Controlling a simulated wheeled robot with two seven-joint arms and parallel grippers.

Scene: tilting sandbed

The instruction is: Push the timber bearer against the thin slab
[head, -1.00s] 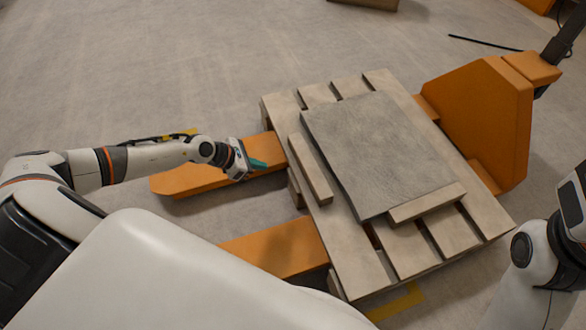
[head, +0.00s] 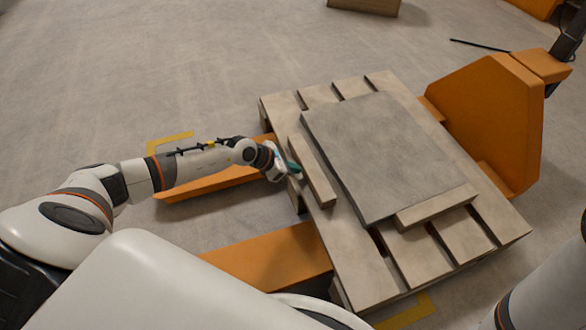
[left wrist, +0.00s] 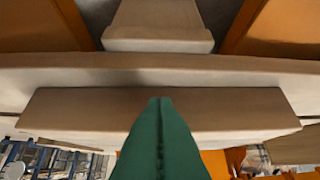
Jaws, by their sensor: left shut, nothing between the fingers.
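A thin grey slab (head: 375,150) lies flat on a wooden pallet (head: 355,265). One timber bearer (head: 314,172) lies along the slab's left edge, close to it; I cannot tell whether they touch. A second timber bearer (head: 435,207) lies at the slab's near edge. My left gripper (head: 293,168) is shut and empty, at the outer left side of the first bearer. In the left wrist view its green fingers (left wrist: 160,103) point at the long face of that bearer (left wrist: 75,112), overlapping it; contact is unclear. My right gripper is out of view.
The pallet sits on the orange forks (head: 265,262) of a pallet truck, whose orange body (head: 490,120) stands at the right. A wooden box (head: 365,6) lies at the far top. The floor at the upper left is clear.

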